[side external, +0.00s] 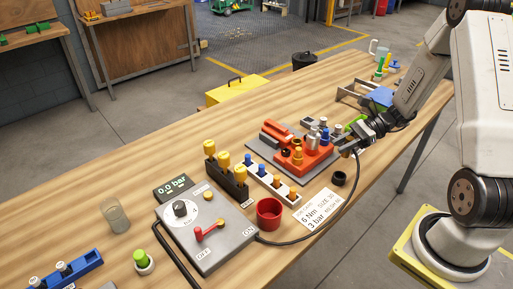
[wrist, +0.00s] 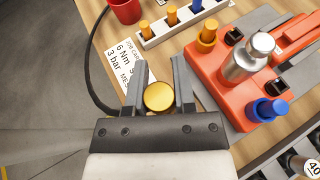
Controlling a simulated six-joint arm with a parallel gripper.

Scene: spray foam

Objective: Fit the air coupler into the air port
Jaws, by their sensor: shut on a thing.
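My gripper (wrist: 160,82) is shut on the air coupler (wrist: 159,97), a round brass-yellow piece between the two dark fingers. In the side view the coupler (side external: 346,153) is a small yellow spot under my gripper, just right of the red fixture (side external: 303,155). A black hose (wrist: 90,75) curves below the fingers, and in the side view it runs back to the grey control box. The red fixture (wrist: 225,65) is apart from the coupler, to its right in the wrist view. It carries a silver cylinder, orange and blue plugs and dark square openings. I cannot tell which opening is the air port.
The grey control box (side external: 240,235) reads 0.0 bar. A red cup (side external: 269,212), a white job card (side external: 318,208) and a black ring (side external: 339,178) lie near the fixture. A white rack (wrist: 180,22) of plugs stands beside it. The front table edge is close to my gripper.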

